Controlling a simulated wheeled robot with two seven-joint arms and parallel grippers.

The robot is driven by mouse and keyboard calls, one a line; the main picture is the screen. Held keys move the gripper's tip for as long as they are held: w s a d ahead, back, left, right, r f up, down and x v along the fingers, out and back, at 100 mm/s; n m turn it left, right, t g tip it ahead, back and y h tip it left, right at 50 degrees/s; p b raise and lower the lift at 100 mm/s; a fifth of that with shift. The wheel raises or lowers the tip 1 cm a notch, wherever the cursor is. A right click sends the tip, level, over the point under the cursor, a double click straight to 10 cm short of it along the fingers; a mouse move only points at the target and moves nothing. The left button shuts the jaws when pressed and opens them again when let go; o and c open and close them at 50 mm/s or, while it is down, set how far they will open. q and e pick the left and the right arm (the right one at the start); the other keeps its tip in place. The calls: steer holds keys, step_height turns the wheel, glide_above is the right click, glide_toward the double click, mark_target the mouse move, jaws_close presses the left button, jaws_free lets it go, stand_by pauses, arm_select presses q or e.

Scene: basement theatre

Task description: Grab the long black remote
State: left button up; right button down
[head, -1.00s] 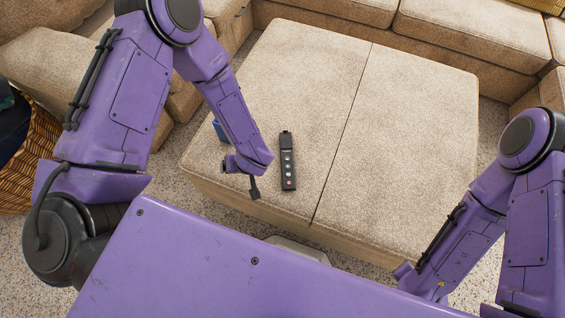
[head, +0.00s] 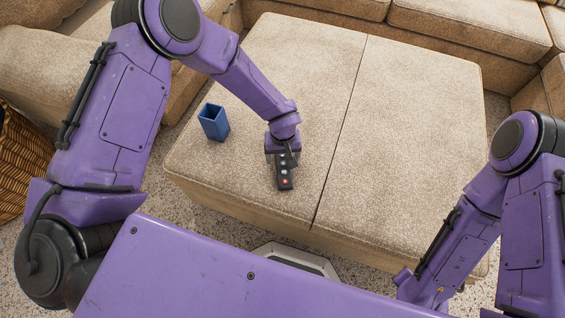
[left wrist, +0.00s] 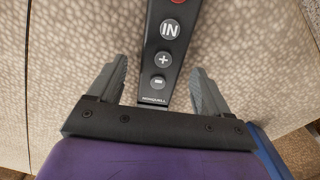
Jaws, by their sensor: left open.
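The long black remote (head: 285,178) lies on the beige ottoman (head: 410,130), left of its seam. It has a red button and several grey ones. My left gripper (head: 283,160) is over the remote's far end and hides part of it in the head view. In the left wrist view the remote (left wrist: 161,60) runs between the two grey fingers of my open left gripper (left wrist: 157,85), with a gap on each side. My right arm shows at the right of the head view, but its gripper cannot be seen.
A blue open-topped cup (head: 213,122) stands on the ottoman left of my left gripper. A beige sofa (head: 470,35) borders the ottoman at the back. A wicker basket (head: 22,160) is at the far left. The ottoman's right half is clear.

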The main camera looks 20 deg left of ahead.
arm_select(q)
steer(key=shift+f, duration=0.3)
steer(key=shift+r, duration=0.1)
steer(key=c, duration=1.3)
